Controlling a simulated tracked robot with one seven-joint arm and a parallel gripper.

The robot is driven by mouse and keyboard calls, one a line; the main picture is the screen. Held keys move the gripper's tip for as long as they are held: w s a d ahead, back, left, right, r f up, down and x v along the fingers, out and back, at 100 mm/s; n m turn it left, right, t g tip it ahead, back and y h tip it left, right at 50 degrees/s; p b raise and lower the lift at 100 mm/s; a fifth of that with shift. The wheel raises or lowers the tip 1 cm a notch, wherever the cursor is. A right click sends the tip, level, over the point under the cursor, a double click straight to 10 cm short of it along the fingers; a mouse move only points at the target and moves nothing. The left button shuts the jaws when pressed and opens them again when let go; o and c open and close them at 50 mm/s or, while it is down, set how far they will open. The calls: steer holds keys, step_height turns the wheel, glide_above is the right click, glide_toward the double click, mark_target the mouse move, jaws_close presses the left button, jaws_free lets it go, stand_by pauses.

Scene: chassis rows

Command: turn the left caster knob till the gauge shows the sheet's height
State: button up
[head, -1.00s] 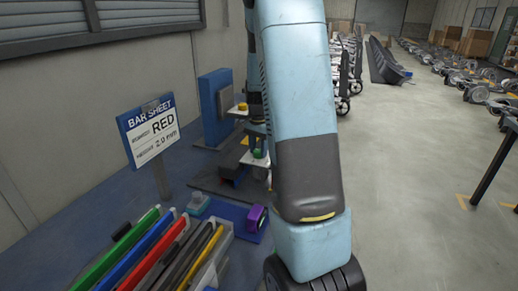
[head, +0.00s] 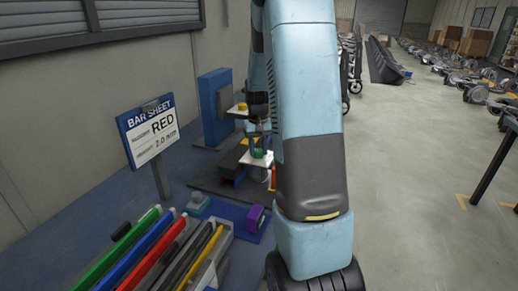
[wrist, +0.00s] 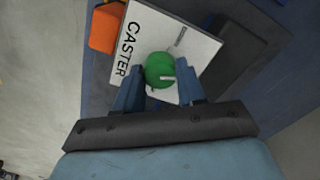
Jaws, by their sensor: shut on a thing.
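The green knob (wrist: 160,69) sits on a white plate marked CASTER (wrist: 132,40) in the wrist view. A short pale mark on the knob points right in that view. My gripper (wrist: 160,90) is shut on the green knob, with a blue finger on either side. In the head view the knob (head: 258,153) shows small beside my arm, on its white plate (head: 250,161). The sheet on a post, headed BAR SHEET (head: 150,130), reads RED and what looks like 2.0 mm. I cannot make out a gauge reading.
Coloured bars (head: 150,250) lie in a tray at the front left. A purple device (head: 256,219) stands behind them. A yellow knob (head: 242,107) is farther back by a blue upright (head: 215,105). An orange block (wrist: 106,27) is beside the CASTER plate.

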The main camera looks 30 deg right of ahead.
mark_target(258, 150)
steer(key=shift+w+r+n, duration=0.1)
steer(key=shift+w+n, duration=0.05)
steer(key=shift+n, duration=0.75)
steer(key=o, duration=1.1)
steer(key=shift+c, duration=0.2)
step_height(258, 150, up, 14)
steer(key=shift+f, duration=0.2)
